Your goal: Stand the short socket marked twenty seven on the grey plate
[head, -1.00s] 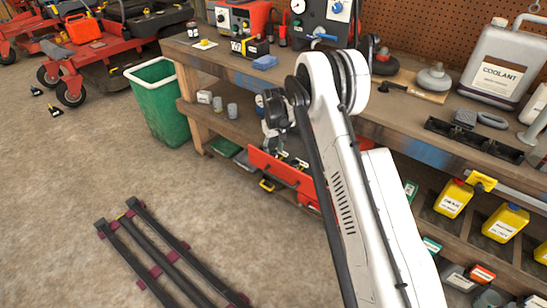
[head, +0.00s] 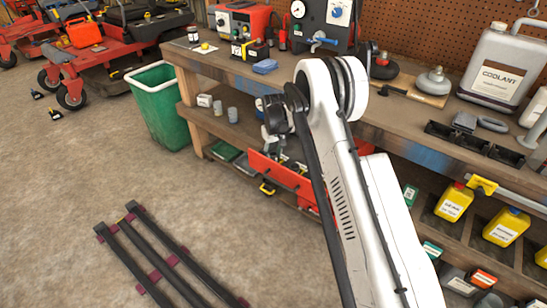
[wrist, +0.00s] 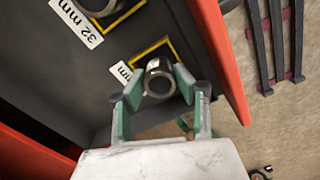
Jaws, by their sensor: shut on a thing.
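A shiny metal socket (wrist: 159,80) sits between the green-padded fingers of my gripper (wrist: 155,88) in the wrist view. My gripper is shut on it. The socket is over a dark drawer floor beside a yellow-outlined square (wrist: 152,55). A label (wrist: 122,72) next to it shows "mm", but its number is hidden, and I can read no mark on the socket. In the head view my arm reaches toward the open red drawer (head: 285,175), and the fingers and socket cannot be made out there. I cannot make out the grey plate for certain.
Another socket (wrist: 98,5) stands by a "32 mm" label (wrist: 77,15). The drawer's red side wall (wrist: 222,60) is close to my fingers. The bench top (head: 405,110) above holds a coolant jug (head: 497,70) and black trays (head: 470,140). Dark rails (head: 150,255) lie on the floor.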

